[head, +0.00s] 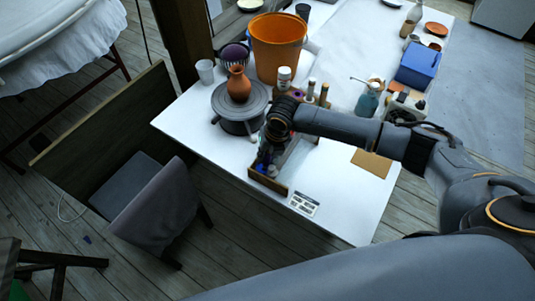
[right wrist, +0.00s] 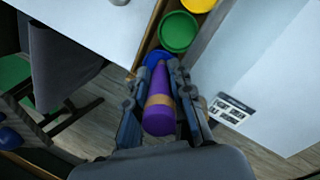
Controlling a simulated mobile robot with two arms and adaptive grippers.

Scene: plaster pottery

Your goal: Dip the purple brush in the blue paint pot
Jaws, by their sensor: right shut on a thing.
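My right gripper (right wrist: 158,88) is shut on the purple brush (right wrist: 160,113), which has a tan band, in the right wrist view. The brush points away from the camera, its far end over or at the blue paint pot (right wrist: 153,58). I cannot tell whether the tip is inside the pot, since the brush and fingers cover part of it. The pot is in a narrow wooden box (head: 267,183) at the table's front edge. In the head view my right gripper (head: 265,158) is small and dark above this box. My left gripper is not in view.
A green pot (right wrist: 178,32) and a yellow pot (right wrist: 198,4) stand in line beyond the blue one. A pottery wheel (head: 240,112) with a terracotta vase (head: 238,84) is left of my right gripper. An orange bucket (head: 277,48) stands behind. A grey chair (head: 160,205) is in front.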

